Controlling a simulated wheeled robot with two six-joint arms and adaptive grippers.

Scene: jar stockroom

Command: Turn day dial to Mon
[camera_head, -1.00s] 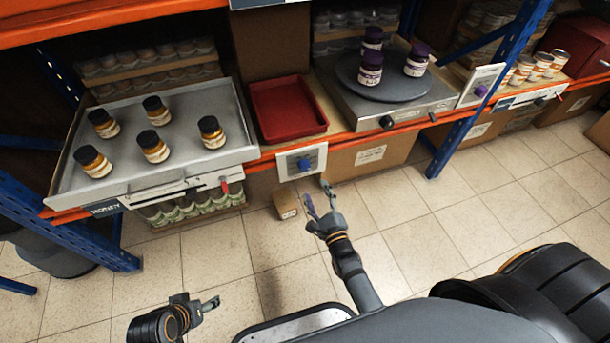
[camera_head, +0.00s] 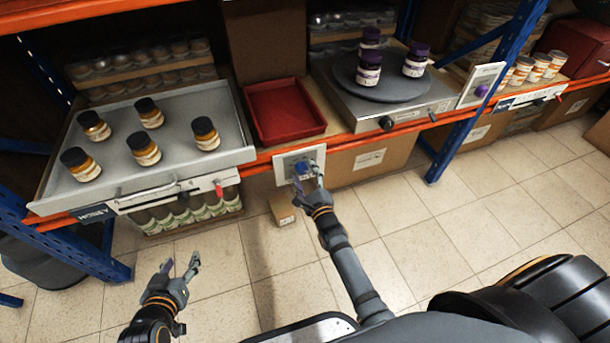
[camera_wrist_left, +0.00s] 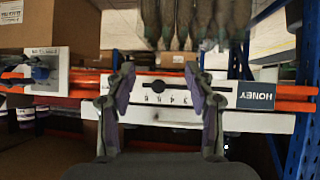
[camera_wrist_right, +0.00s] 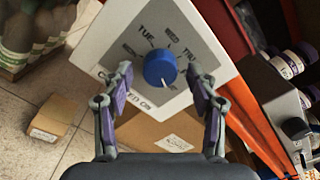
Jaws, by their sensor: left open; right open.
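The day dial is a blue knob on a pale square plate (camera_head: 283,158) on the orange shelf front. In the right wrist view the knob (camera_wrist_right: 160,68) stands between and beyond my open fingers, apart from them as far as I can tell. Day words, TUE the clearest, ring it on the plate (camera_wrist_right: 100,52); a pale mark on the knob points toward the lower right. My right gripper (camera_head: 308,175) is open in front of the plate and partly covers the knob. My left gripper (camera_head: 180,266) is open and empty, low in front of the honey tray.
A tilted metal tray (camera_head: 112,180) with several dark-lidded honey jars is at left. A red bin (camera_head: 284,112) sits above the dial. A turntable (camera_head: 382,82) with purple-lidded jars is to its right. Blue posts (camera_head: 470,125) flank the shelf; a small carton (camera_head: 283,207) lies below.

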